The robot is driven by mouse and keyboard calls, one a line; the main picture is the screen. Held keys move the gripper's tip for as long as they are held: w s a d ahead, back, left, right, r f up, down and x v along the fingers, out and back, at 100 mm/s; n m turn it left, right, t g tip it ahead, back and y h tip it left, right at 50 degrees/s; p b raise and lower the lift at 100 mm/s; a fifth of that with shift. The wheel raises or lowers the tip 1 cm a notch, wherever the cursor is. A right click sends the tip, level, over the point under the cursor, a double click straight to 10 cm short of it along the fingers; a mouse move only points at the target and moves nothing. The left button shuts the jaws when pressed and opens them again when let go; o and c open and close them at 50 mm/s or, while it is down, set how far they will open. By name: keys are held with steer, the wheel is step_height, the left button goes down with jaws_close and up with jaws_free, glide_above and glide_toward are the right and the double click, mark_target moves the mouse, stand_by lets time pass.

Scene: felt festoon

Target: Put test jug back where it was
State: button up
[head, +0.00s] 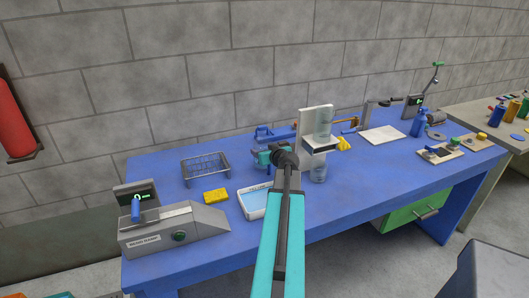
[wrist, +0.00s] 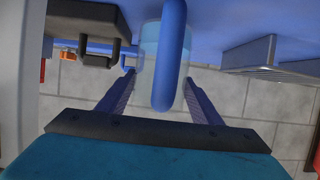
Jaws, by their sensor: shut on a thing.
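The test jug (wrist: 172,70) shows in the wrist view as a pale see-through body with a thick blue handle pointing toward my wrist. My gripper (wrist: 157,80) is shut on it, with one finger on each side of the handle. In the head view my gripper (head: 263,157) is over the middle of the blue bench. There my wrist and arm hide most or all of the jug. I cannot tell whether its base touches the bench.
A wire basket (head: 206,168), yellow sponge (head: 215,196) and blue-and-white tray (head: 252,203) lie left. A grey pump unit (head: 172,232) sits front left.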

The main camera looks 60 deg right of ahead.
steer(key=shift+f, duration=0.75)
steer(key=shift+f, duration=0.15)
steer(key=o, duration=1.4)
steer(key=shift+o, duration=0.2)
steer(key=shift+r, duration=0.2)
steer(key=v, duration=0.9)
steer(key=shift+s+a+r+b, duration=0.15)
steer(key=shift+s+a+b, duration=0.05)
steer(key=shift+b, duration=0.1)
steer(key=shift+p, duration=0.3)
steer(key=shift+s+a+r+p, duration=0.2)
steer(key=shift+s+p, duration=0.1)
steer(key=shift+p, duration=0.6)
